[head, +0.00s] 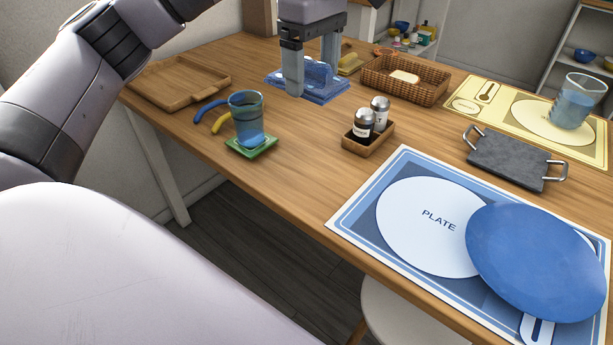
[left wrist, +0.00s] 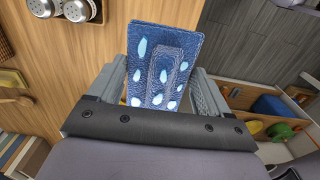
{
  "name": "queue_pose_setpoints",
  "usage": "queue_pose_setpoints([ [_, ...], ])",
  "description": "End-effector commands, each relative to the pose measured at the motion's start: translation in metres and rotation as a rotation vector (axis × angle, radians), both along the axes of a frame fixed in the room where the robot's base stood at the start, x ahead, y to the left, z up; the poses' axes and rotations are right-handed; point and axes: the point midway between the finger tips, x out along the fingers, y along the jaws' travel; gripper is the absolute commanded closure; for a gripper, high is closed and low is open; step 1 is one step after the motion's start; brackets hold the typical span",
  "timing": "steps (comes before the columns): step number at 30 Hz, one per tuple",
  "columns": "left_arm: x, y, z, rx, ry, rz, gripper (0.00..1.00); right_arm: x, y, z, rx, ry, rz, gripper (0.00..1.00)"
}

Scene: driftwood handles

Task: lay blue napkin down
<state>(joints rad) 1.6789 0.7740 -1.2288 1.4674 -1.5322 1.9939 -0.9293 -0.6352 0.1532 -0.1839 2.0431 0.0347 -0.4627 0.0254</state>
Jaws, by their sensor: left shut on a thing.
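The blue napkin (head: 322,92) is at the back of the wooden table in the head view. In the left wrist view the napkin (left wrist: 150,62) is a folded dark blue cloth with light blue drop marks. My left gripper (head: 312,76) points down at it. Its fingers (left wrist: 160,90) are shut on the napkin, one on each side. Whether the napkin's underside touches the table is unclear. My right gripper is in neither view.
A wooden tray (head: 180,80) and a blue glass (head: 247,118) on a green coaster (head: 252,147) stand to the left. A wicker basket (head: 405,82) and a shaker caddy (head: 368,137) are to the right. A blue plate (head: 535,260) overlaps the blue placemat (head: 350,212).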

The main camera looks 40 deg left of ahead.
Motion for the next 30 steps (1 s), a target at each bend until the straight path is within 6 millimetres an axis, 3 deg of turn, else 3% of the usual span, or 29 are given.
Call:
queue_pose_setpoints([
  [7,0.000,0.000,-0.005,0.000,0.001,-0.003,0.46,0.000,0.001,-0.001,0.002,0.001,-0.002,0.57],
  [11,0.000,0.001,-0.024,0.001,0.004,-0.002,0.46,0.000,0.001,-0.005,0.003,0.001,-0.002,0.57],
  [24,-0.001,0.000,-0.138,0.001,0.005,-0.004,0.46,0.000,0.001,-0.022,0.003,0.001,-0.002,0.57],
  [30,0.000,0.000,-0.177,0.000,0.003,-0.003,0.46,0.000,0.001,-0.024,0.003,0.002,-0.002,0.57],
])
